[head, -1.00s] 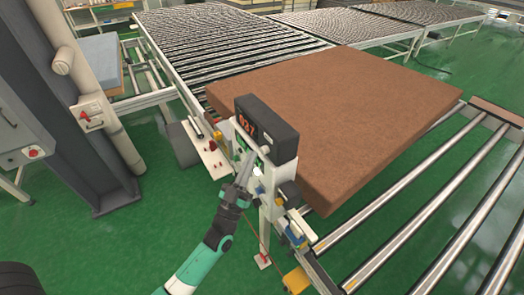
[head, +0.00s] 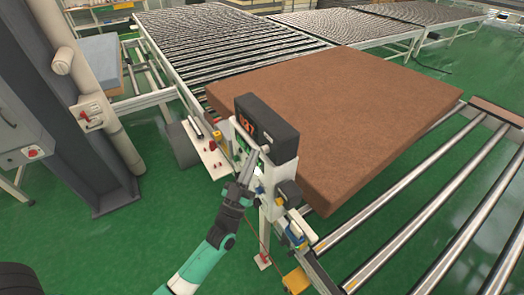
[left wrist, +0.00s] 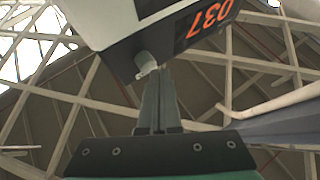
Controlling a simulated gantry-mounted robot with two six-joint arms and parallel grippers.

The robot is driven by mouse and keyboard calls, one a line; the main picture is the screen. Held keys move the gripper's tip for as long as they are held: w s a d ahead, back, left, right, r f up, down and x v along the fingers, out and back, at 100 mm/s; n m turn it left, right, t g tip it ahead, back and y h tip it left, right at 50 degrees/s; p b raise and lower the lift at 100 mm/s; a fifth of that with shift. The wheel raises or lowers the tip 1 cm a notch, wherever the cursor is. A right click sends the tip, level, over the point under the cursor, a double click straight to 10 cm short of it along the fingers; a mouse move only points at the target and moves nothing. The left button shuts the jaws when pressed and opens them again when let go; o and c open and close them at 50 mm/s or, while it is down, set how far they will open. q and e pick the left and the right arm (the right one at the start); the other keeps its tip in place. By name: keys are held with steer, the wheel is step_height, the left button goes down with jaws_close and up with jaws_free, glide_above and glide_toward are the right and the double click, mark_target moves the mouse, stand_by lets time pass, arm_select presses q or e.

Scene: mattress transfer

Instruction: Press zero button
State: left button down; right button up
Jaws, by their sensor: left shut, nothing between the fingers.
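A dark display box (head: 268,128) with red digits stands on a pale post beside the conveyor. In the left wrist view the display (left wrist: 208,20) appears upside down and seems to read 037. No zero label is readable. My right gripper is not in view.
A large brown mattress (head: 340,120) lies on the roller conveyor (head: 226,40) behind the box. A control unit with small knobs (head: 212,150) sits left of the post. A dark column (head: 75,120) stands at left. Green floor (head: 150,225) is clear around my arm.

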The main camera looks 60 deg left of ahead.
arm_select(q)
steer(key=shift+w+b, duration=0.35)
steer(key=shift+w, duration=0.5)
stand_by(0.8)
steer(key=shift+s, duration=1.3)
steer(key=s, duration=0.5)
steer(key=shift+d+p, duration=0.1)
steer(key=shift+p, duration=0.25)
stand_by(0.4)
